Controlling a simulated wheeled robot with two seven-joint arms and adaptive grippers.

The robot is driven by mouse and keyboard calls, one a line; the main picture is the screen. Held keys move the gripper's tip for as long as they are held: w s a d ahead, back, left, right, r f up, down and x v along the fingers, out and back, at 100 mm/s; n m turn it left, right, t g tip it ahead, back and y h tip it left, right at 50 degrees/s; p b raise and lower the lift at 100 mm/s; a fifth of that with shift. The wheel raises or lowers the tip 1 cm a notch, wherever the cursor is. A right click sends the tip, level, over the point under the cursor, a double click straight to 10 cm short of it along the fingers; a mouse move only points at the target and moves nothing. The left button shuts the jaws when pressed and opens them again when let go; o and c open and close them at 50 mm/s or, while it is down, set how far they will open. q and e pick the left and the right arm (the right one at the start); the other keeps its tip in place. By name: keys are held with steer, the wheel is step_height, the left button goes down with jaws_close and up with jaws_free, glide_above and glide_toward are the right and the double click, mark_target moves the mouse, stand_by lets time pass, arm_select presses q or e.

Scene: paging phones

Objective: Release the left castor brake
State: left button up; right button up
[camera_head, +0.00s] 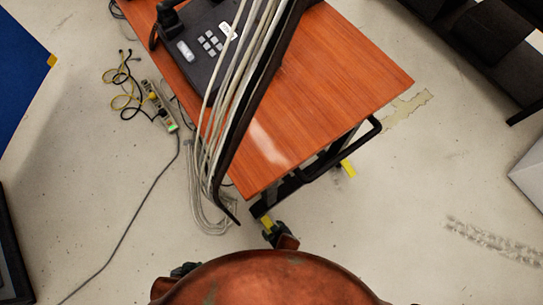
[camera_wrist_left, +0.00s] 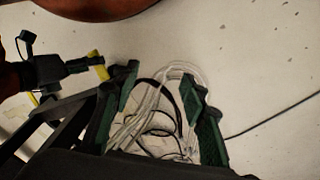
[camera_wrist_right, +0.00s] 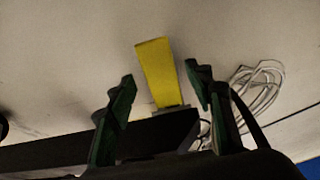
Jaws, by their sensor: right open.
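The left castor brake is a yellow pedal (camera_head: 267,223) low at the near corner of the table's black frame. It also shows in the right wrist view (camera_wrist_right: 158,72) as a tapered plate on a dark bar, and in the left wrist view (camera_wrist_left: 96,62). My right gripper (camera_wrist_right: 160,72) is open, with the pedal seen between its fingers. No finger clearly touches it. In the head view my right gripper (camera_head: 273,233) is just below the pedal. My left gripper (camera_wrist_left: 160,78) is open, with white cables seen between its fingers.
A wooden-topped table (camera_head: 340,80) carries a dark desk phone (camera_head: 207,45). A white cable bundle (camera_head: 240,75) runs down past its edge to loops on the floor. A second yellow pedal (camera_head: 348,168) is further right. A power strip (camera_head: 158,105) lies left; floor right is mostly clear.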

steer(key=shift+b+x, duration=0.65)
steer(key=shift+x, duration=0.25)
arm_select(q)
steer(key=shift+t+h, duration=0.3)
steer(key=shift+t, duration=0.6)
steer(key=shift+w+d+f, duration=0.6)
steer(key=shift+w+f, duration=0.25)
steer(key=shift+w, duration=0.05)
steer(key=shift+w+d+f, duration=0.6)
steer(key=shift+w+f, duration=0.2)
steer(key=shift+w, duration=0.05)
arm_select(e)
steer(key=shift+c, duration=0.4)
jaws_close()
